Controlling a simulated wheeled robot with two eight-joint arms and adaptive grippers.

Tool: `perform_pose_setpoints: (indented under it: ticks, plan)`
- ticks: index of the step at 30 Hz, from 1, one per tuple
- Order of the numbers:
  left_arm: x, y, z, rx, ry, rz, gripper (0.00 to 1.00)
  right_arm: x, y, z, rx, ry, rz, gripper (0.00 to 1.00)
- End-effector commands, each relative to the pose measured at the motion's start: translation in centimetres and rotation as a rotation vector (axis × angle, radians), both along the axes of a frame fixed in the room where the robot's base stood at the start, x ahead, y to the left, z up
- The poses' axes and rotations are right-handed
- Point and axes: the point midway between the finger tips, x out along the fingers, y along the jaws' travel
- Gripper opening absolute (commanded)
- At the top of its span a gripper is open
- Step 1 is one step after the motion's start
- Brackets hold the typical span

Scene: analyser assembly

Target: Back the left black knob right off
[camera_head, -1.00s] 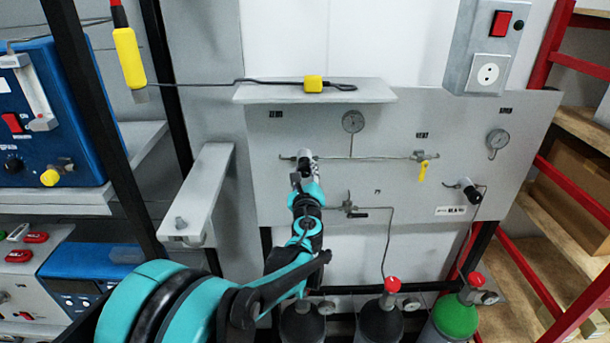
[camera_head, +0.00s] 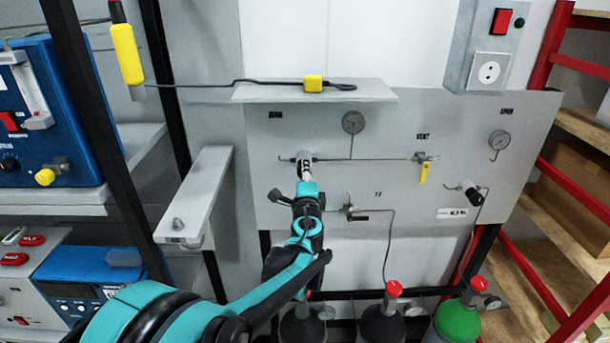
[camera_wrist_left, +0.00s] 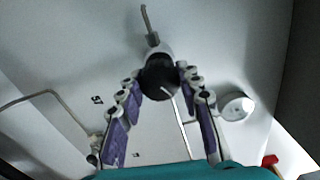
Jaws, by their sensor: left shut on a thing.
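The left black knob (camera_wrist_left: 157,84) is round and dark with a white mark on its face, on a pale fitting of the grey panel (camera_head: 400,205). It sits between the fingertips of my left gripper (camera_wrist_left: 160,79) in the left wrist view, and the gripper is shut on it. In the head view my left gripper (camera_head: 306,172) reaches up to the panel's left fitting, and it largely hides the knob there. The right black knob (camera_head: 471,191) stands on the panel further right. My right gripper is not in view.
A yellow-handled valve (camera_head: 424,168), a lower black-handled valve (camera_head: 350,211) and two gauges (camera_head: 353,122) (camera_head: 499,140) are on the panel with thin pipes. A shelf (camera_head: 370,91) juts out above my gripper. Gas cylinders (camera_head: 456,318) stand below.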

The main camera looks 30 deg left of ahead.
Motion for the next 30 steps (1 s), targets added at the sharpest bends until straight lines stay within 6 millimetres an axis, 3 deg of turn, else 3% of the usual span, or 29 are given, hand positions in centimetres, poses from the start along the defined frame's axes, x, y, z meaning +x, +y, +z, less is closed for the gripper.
perform_pose_setpoints:
  ticks: [30]
  plan:
    - [-0.08,0.03,-0.02,-0.777,-0.476,0.000,0.06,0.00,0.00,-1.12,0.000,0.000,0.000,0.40]
